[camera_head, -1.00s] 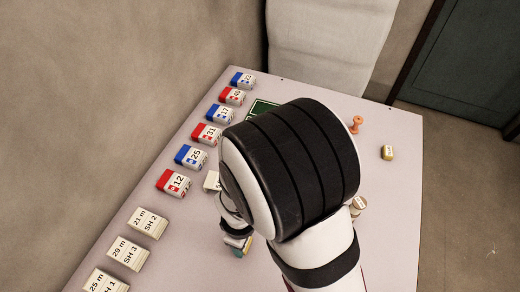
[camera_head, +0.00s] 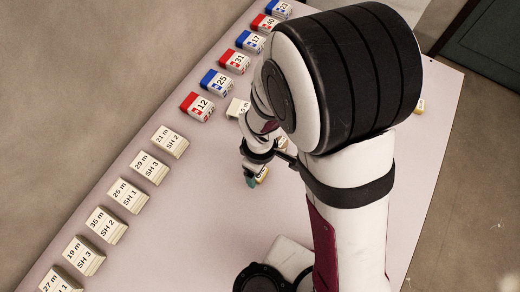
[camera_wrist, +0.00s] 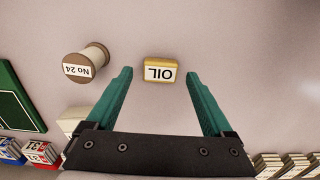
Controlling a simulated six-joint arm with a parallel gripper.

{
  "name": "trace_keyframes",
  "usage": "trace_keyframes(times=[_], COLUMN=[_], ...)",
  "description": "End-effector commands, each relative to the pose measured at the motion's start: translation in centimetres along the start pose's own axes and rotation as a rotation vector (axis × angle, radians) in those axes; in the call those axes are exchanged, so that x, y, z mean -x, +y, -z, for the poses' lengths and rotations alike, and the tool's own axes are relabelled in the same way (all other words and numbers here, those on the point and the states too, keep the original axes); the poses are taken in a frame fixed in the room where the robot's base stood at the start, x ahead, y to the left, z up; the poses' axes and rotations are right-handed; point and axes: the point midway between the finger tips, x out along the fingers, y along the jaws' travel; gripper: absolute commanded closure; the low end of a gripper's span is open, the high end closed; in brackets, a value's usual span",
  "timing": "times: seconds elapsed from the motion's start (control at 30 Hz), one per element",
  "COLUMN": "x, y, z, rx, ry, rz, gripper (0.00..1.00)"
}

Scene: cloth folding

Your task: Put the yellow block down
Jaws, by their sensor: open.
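The yellow block (camera_wrist: 161,71), with a white label reading OIL, lies on the table in the wrist view. It is between my gripper's two green fingertips, with a gap on each side. My gripper (camera_wrist: 159,74) is open, with nothing clamped. In the head view, a small part of the yellow block (camera_head: 262,175) shows beside a green fingertip of my gripper (camera_head: 252,181). My arm hides much of that area there.
A spool labelled No 24 (camera_wrist: 86,63) stands left of the yellow block in the wrist view. A green board (camera_wrist: 16,100) is farther left. Red, blue and cream numbered blocks (camera_head: 123,194) line the table's left side. Table right of the yellow block is clear (camera_wrist: 260,75).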

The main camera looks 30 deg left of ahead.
Motion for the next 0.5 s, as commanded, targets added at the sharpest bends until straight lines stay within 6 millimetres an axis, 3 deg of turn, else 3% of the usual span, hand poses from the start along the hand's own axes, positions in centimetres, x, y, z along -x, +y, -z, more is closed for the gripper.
trace_keyframes(times=[0.3, 0.5], x=[8.3, 10.5], y=[0.1, 0.0], z=[0.1, 0.0], rx=[-0.001, 0.000], ry=[0.006, 0.002], rz=[-0.004, -0.001], gripper=[0.14, 0.14])
